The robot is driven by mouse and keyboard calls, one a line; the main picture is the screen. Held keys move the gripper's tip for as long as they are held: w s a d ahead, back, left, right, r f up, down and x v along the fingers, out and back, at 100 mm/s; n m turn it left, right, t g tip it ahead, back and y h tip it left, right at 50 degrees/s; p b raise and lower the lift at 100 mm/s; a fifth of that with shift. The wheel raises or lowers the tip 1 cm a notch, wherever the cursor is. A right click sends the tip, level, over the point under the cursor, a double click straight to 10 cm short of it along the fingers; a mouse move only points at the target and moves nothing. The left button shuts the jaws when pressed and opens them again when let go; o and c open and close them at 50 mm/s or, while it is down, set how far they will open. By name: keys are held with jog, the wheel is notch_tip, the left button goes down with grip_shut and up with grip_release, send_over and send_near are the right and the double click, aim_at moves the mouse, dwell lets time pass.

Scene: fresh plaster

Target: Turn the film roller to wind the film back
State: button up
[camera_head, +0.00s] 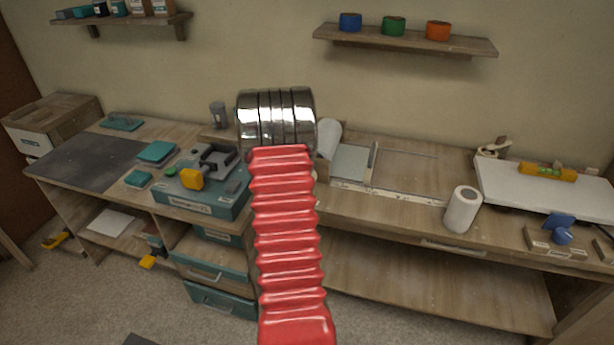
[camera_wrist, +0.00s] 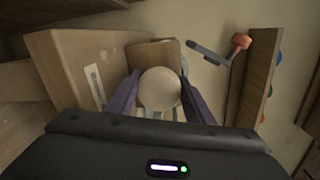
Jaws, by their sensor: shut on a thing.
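The film roller (camera_head: 329,136) shows in the head view as a pale roll on the bench, just right of my chrome wrist joint. My red arm and that joint hide part of it. A pale sheet of film (camera_head: 349,162) lies flat beside it. In the wrist view the round, cream end of the roller (camera_wrist: 160,90) sits between the two dark purple fingers. My gripper (camera_wrist: 159,78) is shut on it, one finger on each side. In the head view my gripper is hidden behind my arm.
A white roll (camera_head: 462,209) stands upright on the bench to the right. A teal machine with a yellow handle (camera_head: 192,178) is left of my arm. A wall shelf (camera_head: 405,39) holds three coloured rolls. A white board (camera_head: 530,190) lies at the far right.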

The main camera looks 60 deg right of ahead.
jog(key=shift+a+f, duration=0.15)
jog(key=shift+f, duration=0.2)
jog(key=o, duration=1)
jog(key=shift+r, duration=0.15)
jog(key=shift+o, duration=0.2)
jog(key=v, duration=1.3)
jog(key=shift+a, duration=0.3)
jog(key=shift+r, duration=0.1)
